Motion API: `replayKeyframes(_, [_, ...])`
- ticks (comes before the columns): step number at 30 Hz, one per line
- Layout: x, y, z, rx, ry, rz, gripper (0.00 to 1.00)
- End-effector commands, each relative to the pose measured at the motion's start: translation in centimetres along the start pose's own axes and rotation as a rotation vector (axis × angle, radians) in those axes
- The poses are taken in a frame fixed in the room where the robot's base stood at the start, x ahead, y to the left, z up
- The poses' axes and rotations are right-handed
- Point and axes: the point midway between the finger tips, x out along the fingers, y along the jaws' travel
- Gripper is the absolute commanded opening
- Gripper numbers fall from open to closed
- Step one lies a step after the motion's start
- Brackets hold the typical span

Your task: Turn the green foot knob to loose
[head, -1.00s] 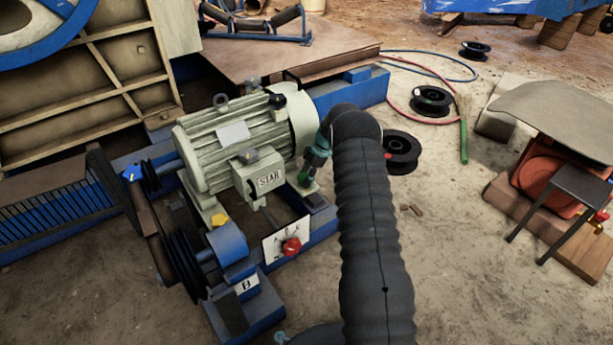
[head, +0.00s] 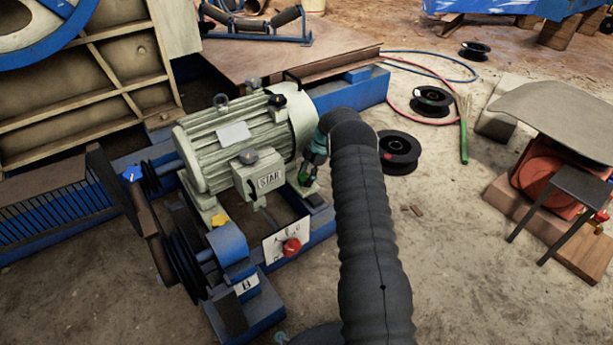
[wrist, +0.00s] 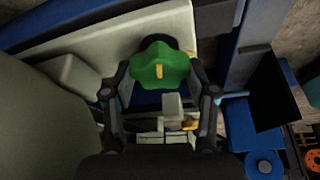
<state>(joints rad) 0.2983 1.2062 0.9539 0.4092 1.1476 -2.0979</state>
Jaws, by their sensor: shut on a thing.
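The green foot knob (wrist: 160,68) is a lobed knob with a yellow mark on its top, seen in the wrist view at the motor's pale foot. My gripper (wrist: 160,85) is shut on the knob, with one finger on each side of it. In the head view the green knob (head: 304,178) shows only in part at the motor's right foot, beside my gripper (head: 310,172). My dark sleeved arm hides the area to the right of it. The yellow mark lies along the up-down line of the wrist view.
The pale motor (head: 245,135) with a STAR box stands just left of my gripper. A red knob (head: 291,246) on a white lettered plate and a yellow knob (head: 219,220) are nearby. Black spools (head: 398,150) lie on the floor to the right.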

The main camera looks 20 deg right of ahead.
Motion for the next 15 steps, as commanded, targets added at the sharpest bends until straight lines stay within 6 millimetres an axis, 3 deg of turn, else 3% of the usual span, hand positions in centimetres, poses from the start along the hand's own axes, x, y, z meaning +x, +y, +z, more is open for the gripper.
replayKeyframes(1, [-0.05,0.02,0.20,0.001,-0.003,0.003,0.62])
replayKeyframes(3, [-0.04,0.02,0.16,0.001,-0.003,0.002,0.80])
replayKeyframes(4, [-0.03,0.03,0.13,0.001,-0.003,0.002,0.82])
replayKeyframes(15, [-0.25,0.08,-0.09,-0.001,-0.001,0.001,0.82])
